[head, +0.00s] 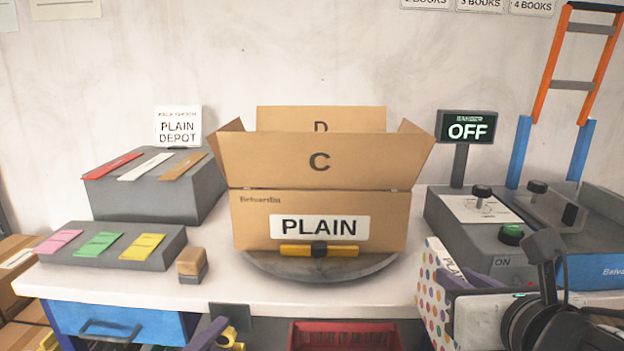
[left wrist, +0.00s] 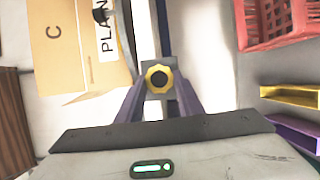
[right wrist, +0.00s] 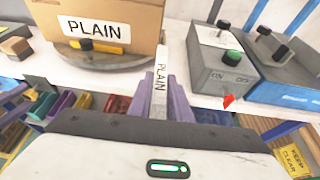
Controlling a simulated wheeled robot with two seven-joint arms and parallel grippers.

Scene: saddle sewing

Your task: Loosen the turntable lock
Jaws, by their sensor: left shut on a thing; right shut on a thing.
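My left gripper (head: 218,336) is low at the bench's front edge. Its purple fingers are shut around a yellow knob with a dark centre, which shows in the left wrist view (left wrist: 158,77) and appears to be the turntable lock. The round grey turntable (head: 268,264) carries an open cardboard box (head: 250,212) labelled PLAIN. A yellow bar (head: 343,250) with a black knob sits at the turntable's front. My right gripper (right wrist: 161,95) is shut on a thin upright book (right wrist: 161,75) marked PLAIN; its polka-dot cover shows in the head view (head: 432,298).
A grey switch unit (head: 470,225) and an OFF display (head: 467,126) stand at right. Stepped grey blocks with coloured strips (head: 110,250) stand at left, near a small wooden block (head: 191,262). A red crate (head: 345,336) is below the front edge.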

